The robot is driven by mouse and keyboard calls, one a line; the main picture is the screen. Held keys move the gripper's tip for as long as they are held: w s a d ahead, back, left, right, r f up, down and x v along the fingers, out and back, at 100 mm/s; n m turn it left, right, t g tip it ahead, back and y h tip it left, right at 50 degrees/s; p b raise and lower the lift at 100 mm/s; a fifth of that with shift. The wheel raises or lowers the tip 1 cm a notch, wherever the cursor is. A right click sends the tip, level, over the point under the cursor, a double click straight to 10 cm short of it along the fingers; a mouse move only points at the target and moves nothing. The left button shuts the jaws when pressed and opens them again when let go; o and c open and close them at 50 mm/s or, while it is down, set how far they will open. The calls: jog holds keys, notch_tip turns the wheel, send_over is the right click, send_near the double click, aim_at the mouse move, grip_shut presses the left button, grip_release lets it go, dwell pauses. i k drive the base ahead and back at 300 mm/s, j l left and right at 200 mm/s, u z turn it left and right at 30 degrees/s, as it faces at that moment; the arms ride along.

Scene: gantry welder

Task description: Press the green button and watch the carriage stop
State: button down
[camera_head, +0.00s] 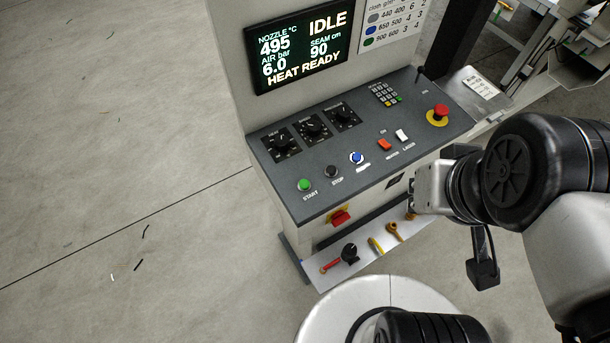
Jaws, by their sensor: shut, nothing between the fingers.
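The green START button (305,185) sits at the front left corner of the dark sloped control panel (345,195), its label printed below it. The black STOP button (331,172) is just to its right. My gripper (412,198) is at the right, in front of the panel's front edge and well apart from the green button. It is shut and empty, with its fingertips small and dark. The display (297,50) reads IDLE and HEAT READY, with nozzle 495, air 6.0 and seam 90. I cannot make out the carriage in this view.
A blue lit button (356,158), heater and laser rocker switches (384,145), three knobs (311,126), a keypad (385,94) and a red emergency stop (438,114) share the panel. A red switch (341,217) and a tool shelf (350,263) are below. Open floor (110,150) lies left.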

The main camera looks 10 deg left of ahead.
aim_at(304, 184)
jog(key=k+j+z, duration=0.1)
jog(key=j+z, duration=0.2)
jog(key=k+j+z, duration=0.25)
jog(key=j, duration=0.25)
jog(key=k+j+z, duration=0.15)
jog(key=j+z, duration=0.15)
jog(key=k+j+z, duration=0.3)
jog(key=i+j, duration=0.1)
